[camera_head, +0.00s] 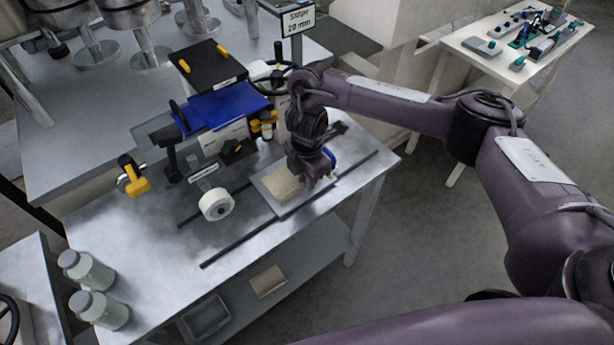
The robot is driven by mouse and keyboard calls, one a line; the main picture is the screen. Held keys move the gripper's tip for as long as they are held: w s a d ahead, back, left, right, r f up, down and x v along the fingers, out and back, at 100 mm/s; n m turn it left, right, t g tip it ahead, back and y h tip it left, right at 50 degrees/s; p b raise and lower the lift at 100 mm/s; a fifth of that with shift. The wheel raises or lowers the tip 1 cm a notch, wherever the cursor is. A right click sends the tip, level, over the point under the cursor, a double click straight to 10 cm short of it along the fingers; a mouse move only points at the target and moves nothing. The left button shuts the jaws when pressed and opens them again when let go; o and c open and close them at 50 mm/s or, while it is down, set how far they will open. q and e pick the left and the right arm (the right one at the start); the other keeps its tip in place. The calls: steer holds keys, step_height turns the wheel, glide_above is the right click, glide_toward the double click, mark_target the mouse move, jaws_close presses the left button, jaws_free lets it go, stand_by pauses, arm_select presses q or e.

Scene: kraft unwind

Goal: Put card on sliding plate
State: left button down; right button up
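The sliding plate (268,197) is a light grey tray-like plate across the two dark rails on the metal table. A tan card (281,184) appears on or just above it; I cannot tell whether it rests fully on the plate. My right gripper (317,178) points down over the right part of the plate, beside the card. Its fingertips are small, dark and partly hidden, so I cannot tell its opening or whether it touches the card. My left gripper is out of view.
Dark rails (232,251) run along the table. A white tape roll (216,204) and a machine with a blue panel (228,104) stand left and behind. Two jars (87,270) stand at the front left. Another tan piece (268,281) lies on the lower shelf beside a grey tray (206,318).

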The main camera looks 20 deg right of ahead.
steer(key=shift+o, duration=0.6)
steer(key=shift+r, duration=0.1)
steer(key=shift+r, duration=0.25)
step_height(320, 180, up, 12)
steer(key=p, duration=0.1)
steer(key=shift+f+p, duration=0.15)
steer(key=shift+p, duration=0.15)
